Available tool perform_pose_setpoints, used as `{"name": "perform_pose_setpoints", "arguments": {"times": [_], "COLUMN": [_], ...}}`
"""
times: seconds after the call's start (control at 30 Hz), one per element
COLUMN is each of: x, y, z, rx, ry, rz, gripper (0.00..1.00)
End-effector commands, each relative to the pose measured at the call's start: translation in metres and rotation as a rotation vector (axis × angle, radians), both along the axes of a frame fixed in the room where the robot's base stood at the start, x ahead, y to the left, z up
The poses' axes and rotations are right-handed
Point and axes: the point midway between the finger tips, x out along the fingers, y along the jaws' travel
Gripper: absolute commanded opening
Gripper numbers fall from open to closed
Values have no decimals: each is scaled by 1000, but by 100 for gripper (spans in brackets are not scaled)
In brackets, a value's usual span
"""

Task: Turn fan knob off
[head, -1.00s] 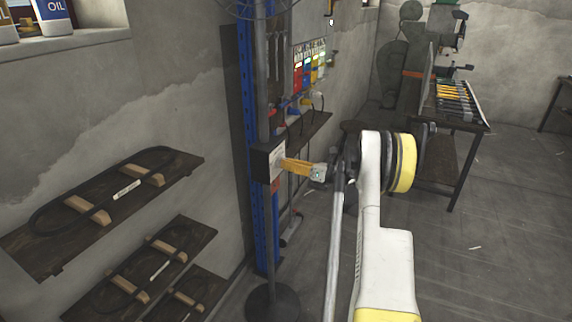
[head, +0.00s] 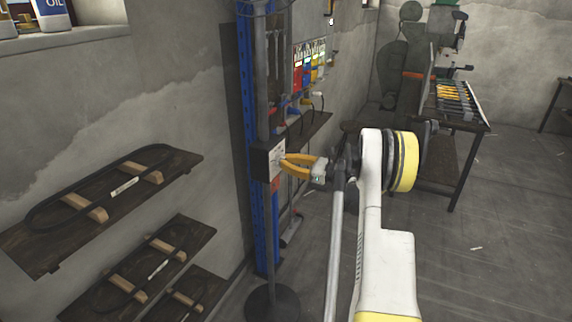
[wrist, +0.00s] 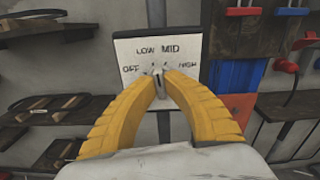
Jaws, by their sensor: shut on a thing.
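The fan's control box (head: 262,163) is a dark box with a white face, fixed on the fan's upright pole. In the wrist view the white face (wrist: 187,46) reads OFF, LOW, MID and HIGH from left to right in an arc. The small fan knob (wrist: 158,77) sits below the labels and is mostly hidden between my fingertips. My gripper (head: 284,164), with yellow curved fingers, is shut on the knob; its fingertips also meet there in the wrist view (wrist: 159,85). I cannot tell which label the knob points to.
The fan pole stands on a round dark base (head: 272,303). A blue upright (head: 264,225) is close behind it. Wall shelves (head: 95,208) are at the left, and a tool board with a narrow shelf (head: 305,130) is behind. A workbench (head: 455,122) is farther right. Open floor lies right.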

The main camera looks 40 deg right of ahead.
Motion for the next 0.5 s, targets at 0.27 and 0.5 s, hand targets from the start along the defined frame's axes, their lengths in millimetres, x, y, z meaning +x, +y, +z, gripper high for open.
{"name": "perform_pose_setpoints", "arguments": {"times": [0.27, 0.5], "x": [0, 0], "y": [1, 1], "z": [-1, -1], "rx": [-239, -451], "ry": [-99, -187], "rz": [0, 0], "gripper": [0, 0]}}
